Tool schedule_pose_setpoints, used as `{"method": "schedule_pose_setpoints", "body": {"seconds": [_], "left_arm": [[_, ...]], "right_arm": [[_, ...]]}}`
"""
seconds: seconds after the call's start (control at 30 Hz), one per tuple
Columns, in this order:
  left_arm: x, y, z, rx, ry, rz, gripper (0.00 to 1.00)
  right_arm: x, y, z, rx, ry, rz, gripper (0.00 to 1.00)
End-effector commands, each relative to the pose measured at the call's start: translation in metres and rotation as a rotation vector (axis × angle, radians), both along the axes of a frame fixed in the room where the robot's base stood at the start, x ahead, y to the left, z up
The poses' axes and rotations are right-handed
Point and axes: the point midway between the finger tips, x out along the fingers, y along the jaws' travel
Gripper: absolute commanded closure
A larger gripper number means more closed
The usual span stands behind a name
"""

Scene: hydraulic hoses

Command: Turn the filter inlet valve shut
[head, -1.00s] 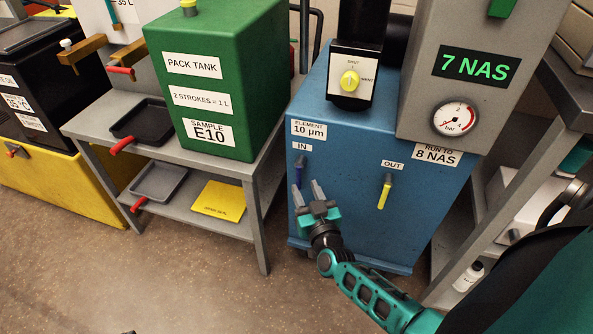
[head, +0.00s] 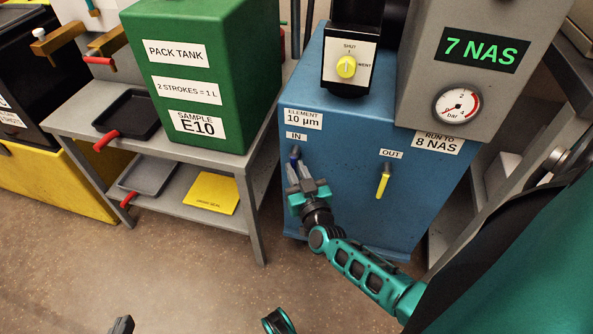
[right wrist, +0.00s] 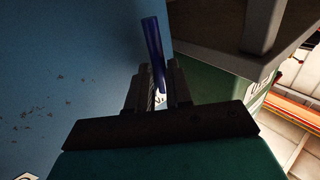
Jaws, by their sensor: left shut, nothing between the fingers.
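The filter inlet valve is a dark blue lever (head: 295,154) below the IN label on the front of the blue filter unit (head: 345,185). Its lower part is hidden by my right gripper in the head view. My right gripper (head: 301,172) is open at the lever. In the right wrist view the blue lever (right wrist: 153,45) shows in the gap between the two fingertips (right wrist: 158,75), with space visible beside it; I cannot tell how deep it sits. My left gripper (head: 122,325) shows only as a dark tip at the bottom edge, shut and empty.
A yellow OUT lever (head: 383,182) hangs down to the right of the inlet lever. A black switch box with a yellow knob (head: 346,66) stands above. A grey bench (head: 255,205) with the green pack tank (head: 200,75) is close on the left.

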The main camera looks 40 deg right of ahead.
Motion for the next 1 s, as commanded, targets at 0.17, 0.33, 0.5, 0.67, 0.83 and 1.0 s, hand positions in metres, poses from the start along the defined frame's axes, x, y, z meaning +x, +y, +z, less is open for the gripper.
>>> {"method": "schedule_pose_setpoints", "body": {"seconds": [0.17, 0.33, 0.5, 0.67, 0.83, 1.0], "left_arm": [[0.000, 0.000, 0.000, -0.001, -0.001, 0.001, 1.00], [0.000, 0.000, 0.000, -0.001, -0.002, 0.001, 1.00], [0.000, 0.000, 0.000, -0.001, -0.002, 0.001, 1.00], [0.000, 0.000, 0.001, -0.001, -0.002, 0.001, 1.00], [0.000, 0.000, 0.006, -0.001, -0.004, 0.002, 1.00], [0.001, 0.001, 0.017, -0.002, -0.014, 0.005, 1.00]], "right_arm": [[0.000, 0.000, 0.000, 0.000, 0.000, 0.000, 0.98], [0.000, 0.000, 0.000, 0.000, 0.000, 0.000, 1.00], [0.000, 0.000, 0.000, 0.000, 0.000, 0.000, 1.00], [0.000, 0.000, 0.000, 0.000, 0.000, -0.001, 1.00], [0.000, -0.004, 0.002, -0.010, 0.011, -0.001, 1.00], [0.000, -0.014, 0.005, -0.041, 0.049, -0.001, 1.00]]}}
